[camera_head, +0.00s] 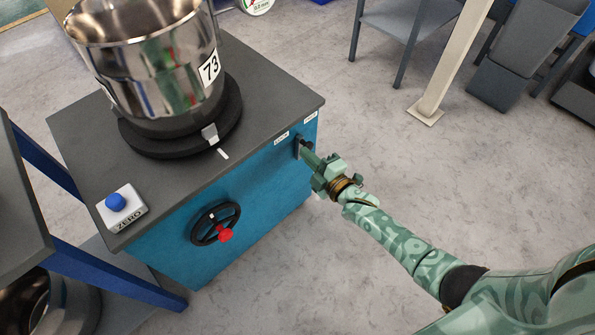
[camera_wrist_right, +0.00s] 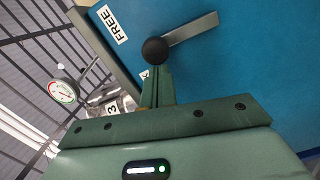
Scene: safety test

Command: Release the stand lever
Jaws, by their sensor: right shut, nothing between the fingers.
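The stand is a blue cabinet (camera_head: 262,185) with a dark grey top. Its lever (camera_head: 301,144) is on the blue front near the right corner. In the right wrist view the lever shows as a grey metal bar (camera_wrist_right: 193,28) with a round black knob (camera_wrist_right: 155,50). My right gripper (camera_head: 309,158) is shut with nothing between its fingers. Its fingertips (camera_wrist_right: 157,74) are at the knob; I cannot tell if they touch it. My left gripper is not in view.
A shiny metal pot (camera_head: 150,62) marked 73 stands on a black round base on the stand. A box with a blue ZERO button (camera_head: 117,202) is at the left. A black handwheel (camera_head: 215,223) with a red knob is on the front.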

